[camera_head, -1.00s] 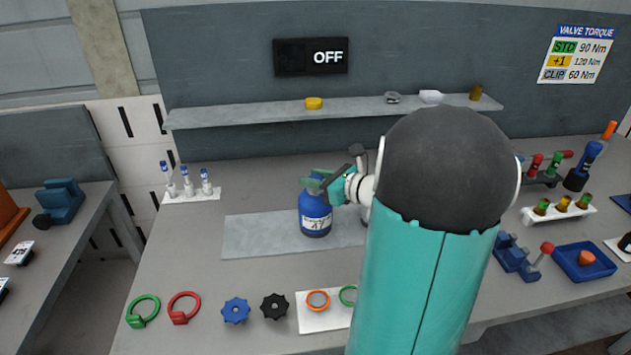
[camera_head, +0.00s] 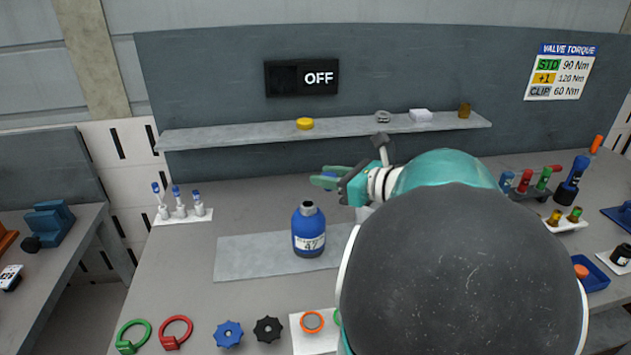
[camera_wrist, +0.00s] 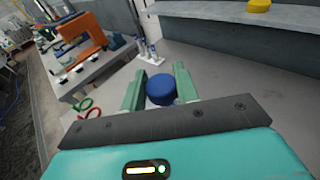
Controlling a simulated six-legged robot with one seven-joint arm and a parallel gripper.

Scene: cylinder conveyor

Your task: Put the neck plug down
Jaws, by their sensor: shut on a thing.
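My gripper (camera_head: 328,177) is shut on a round blue plug, held above the bench behind and to the right of the blue bottle. In the wrist view the blue plug (camera_wrist: 161,91) sits between the two green fingers. In the head view only a little of it shows between the fingers. The blue bottle (camera_head: 309,240) with a white label stands upright on a grey mat (camera_head: 245,258). Its grey neck (camera_head: 308,207) is bare, and my gripper is apart from it.
A white rack of blue-topped vials (camera_head: 182,216) stands at left. Green and red rings (camera_head: 175,331), a blue knob (camera_head: 229,334) and a black knob (camera_head: 267,329) lie in front. A shelf (camera_head: 235,135) runs behind. The bench between vials and bottle is clear.

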